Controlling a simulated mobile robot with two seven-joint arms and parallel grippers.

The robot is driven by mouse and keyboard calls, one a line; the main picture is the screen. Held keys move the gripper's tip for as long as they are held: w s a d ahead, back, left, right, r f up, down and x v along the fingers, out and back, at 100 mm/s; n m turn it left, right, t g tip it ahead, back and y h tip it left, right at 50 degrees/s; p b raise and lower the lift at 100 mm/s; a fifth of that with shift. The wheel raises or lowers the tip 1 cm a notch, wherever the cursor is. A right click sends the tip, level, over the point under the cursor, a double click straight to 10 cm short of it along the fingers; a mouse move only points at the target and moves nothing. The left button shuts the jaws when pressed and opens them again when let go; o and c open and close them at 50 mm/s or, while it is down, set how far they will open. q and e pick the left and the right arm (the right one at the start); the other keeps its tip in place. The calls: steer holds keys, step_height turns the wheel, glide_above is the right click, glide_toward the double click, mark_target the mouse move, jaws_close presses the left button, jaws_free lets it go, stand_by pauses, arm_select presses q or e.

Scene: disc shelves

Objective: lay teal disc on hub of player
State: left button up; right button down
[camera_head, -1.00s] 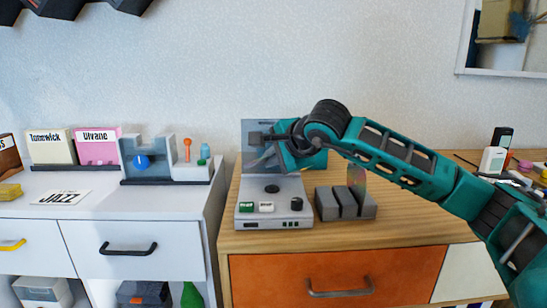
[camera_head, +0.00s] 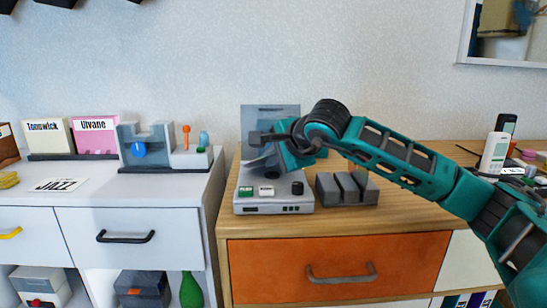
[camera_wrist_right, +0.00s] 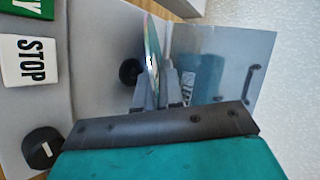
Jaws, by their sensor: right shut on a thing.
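The grey player (camera_head: 275,209) stands on the wooden cabinet with its lid raised at the back. My right gripper (camera_head: 264,152) is over the player and shut on a thin shiny disc (camera_head: 262,164). In the right wrist view the disc (camera_wrist_right: 152,55) is almost edge-on, with a teal tint, between the fingers of my right gripper (camera_wrist_right: 157,88). The dark round hub (camera_wrist_right: 130,72) is beside the disc's face in that view. I cannot tell whether they touch. My left gripper is not in view.
A grey slotted rack (camera_head: 346,189) stands just right of the player. The player's stop button (camera_wrist_right: 24,62) and black knob (camera_wrist_right: 42,147) are near my right gripper. The raised lid (camera_wrist_right: 225,65) is close behind. Left is a white cabinet (camera_head: 120,188) with disc cases.

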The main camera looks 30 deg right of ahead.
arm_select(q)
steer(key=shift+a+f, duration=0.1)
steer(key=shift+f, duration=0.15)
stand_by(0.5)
arm_select(e)
steer(key=c, duration=1.2)
jaws_free()
steer(key=shift+s+r, duration=0.15)
steer(key=p+v, duration=0.1)
steer(key=v, duration=1.1)
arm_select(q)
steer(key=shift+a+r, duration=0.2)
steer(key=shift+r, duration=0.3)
arm_select(e)
steer(key=shift+s+r, duration=0.2)
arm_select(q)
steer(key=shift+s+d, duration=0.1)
